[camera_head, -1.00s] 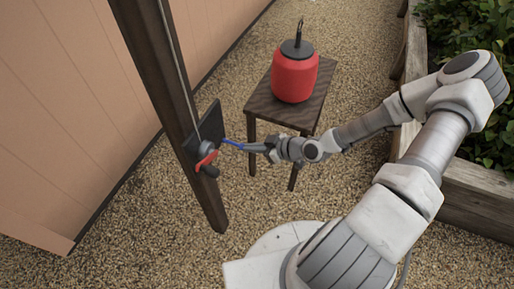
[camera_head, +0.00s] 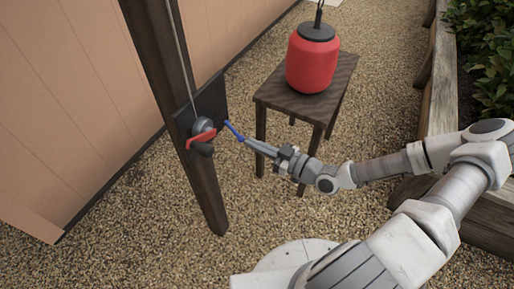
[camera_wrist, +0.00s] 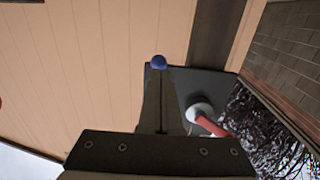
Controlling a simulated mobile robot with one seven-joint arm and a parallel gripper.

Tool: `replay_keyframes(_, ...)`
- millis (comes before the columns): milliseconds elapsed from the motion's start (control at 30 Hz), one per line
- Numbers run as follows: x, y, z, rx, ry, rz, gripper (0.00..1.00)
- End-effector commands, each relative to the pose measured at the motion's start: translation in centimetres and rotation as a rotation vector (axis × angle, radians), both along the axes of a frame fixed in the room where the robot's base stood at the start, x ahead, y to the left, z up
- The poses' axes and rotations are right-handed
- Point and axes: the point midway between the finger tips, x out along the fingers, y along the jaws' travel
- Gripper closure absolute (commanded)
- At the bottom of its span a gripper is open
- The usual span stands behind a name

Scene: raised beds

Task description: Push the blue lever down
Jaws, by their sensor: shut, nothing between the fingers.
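The blue lever (camera_head: 234,130) projects from a dark plate (camera_head: 212,97) on a wooden post and slopes down to the right. My gripper (camera_head: 250,144) is shut and empty, with its tip at the lever's outer end; whether they touch is unclear. In the wrist view the lever's blue end (camera_wrist: 158,62) shows just beyond the tip of my gripper (camera_wrist: 158,78), and the rest of the lever is hidden. A red lever (camera_head: 201,138) with a grey round hub (camera_head: 203,125) sits lower on the plate. The red lever also shows in the wrist view (camera_wrist: 211,126).
The wooden post (camera_head: 195,170) stands left of my gripper, before a tan panel wall (camera_head: 70,110). A small dark table (camera_head: 275,92) with a red canister (camera_head: 312,62) stands behind my arm. A planted raised bed (camera_head: 440,85) lies right. Gravel is clear between.

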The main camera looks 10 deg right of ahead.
Motion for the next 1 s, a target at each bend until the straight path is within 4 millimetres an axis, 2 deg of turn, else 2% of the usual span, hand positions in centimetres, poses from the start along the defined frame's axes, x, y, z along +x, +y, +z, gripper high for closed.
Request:
replay_keyframes(33, 0.05, 0.13, -0.62, -0.001, 0.001, 0.002, 1.0)
replay_keyframes(300, 0.3, 0.41, -1.29, -0.003, 0.003, 0.0, 1.0)
replay_keyframes(1000, 0.4, 0.48, -1.38, -0.003, 0.004, -0.001, 1.0)
